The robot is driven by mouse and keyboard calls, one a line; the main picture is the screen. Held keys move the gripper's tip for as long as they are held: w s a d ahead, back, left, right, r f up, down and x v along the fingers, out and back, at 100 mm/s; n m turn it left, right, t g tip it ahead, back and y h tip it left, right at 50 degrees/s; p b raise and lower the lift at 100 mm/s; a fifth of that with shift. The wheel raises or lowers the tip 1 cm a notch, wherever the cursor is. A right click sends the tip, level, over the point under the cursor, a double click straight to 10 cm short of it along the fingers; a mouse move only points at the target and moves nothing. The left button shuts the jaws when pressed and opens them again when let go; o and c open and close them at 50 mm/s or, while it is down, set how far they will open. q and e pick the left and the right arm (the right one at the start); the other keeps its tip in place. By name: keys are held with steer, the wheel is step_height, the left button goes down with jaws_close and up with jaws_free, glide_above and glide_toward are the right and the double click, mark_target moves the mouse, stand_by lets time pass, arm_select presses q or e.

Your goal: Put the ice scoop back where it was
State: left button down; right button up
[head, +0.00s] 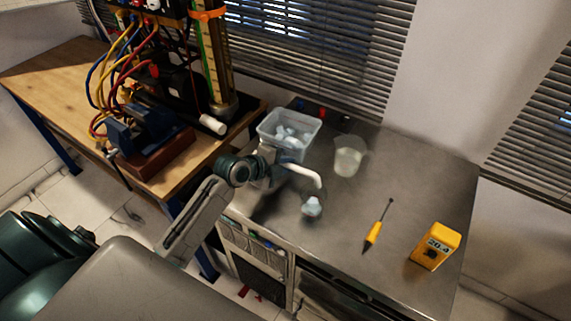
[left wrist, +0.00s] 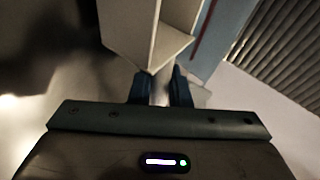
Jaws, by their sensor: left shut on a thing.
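My left gripper (head: 272,170) reaches over the left part of the steel bench (head: 345,215). It is shut on the ice scoop (head: 302,173), a pale, off-white piece that sticks out to the right and bends down at its end. In the left wrist view the gripper's dark fingertips (left wrist: 161,90) close on a pale, flat-sided part of the scoop (left wrist: 128,30). A clear tub (head: 273,122) of ice stands just behind the gripper. A pale blue lump, seemingly ice (head: 312,207), shows below the scoop's end; whether it touches the bench is unclear. My right gripper is out of view.
A clear beaker (head: 348,157) stands right of the tub. A yellow-handled screwdriver (head: 375,232) and a yellow meter (head: 437,247) are farther right. A wooden table (head: 50,78) with a cabled rig (head: 150,145) is at left. The bench's middle is mostly clear.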

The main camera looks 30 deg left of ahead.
arm_select(q)
steer(key=shift+f+b, duration=0.45)
steer(key=shift+f, duration=0.1)
steer(key=c, duration=1.3)
jaws_free()
steer(key=shift+s+f, duration=0.1)
steer(key=shift+s+a+r, duration=0.25)
steer(key=shift+s, duration=0.25)
steer(key=b+v, duration=0.1)
steer(key=v, duration=0.6)
steer(key=shift+s+a+r+b, duration=0.15)
steer(key=shift+s+r+b, duration=0.05)
steer(key=shift+r+b, duration=0.2)
steer(key=shift+v, duration=0.95)
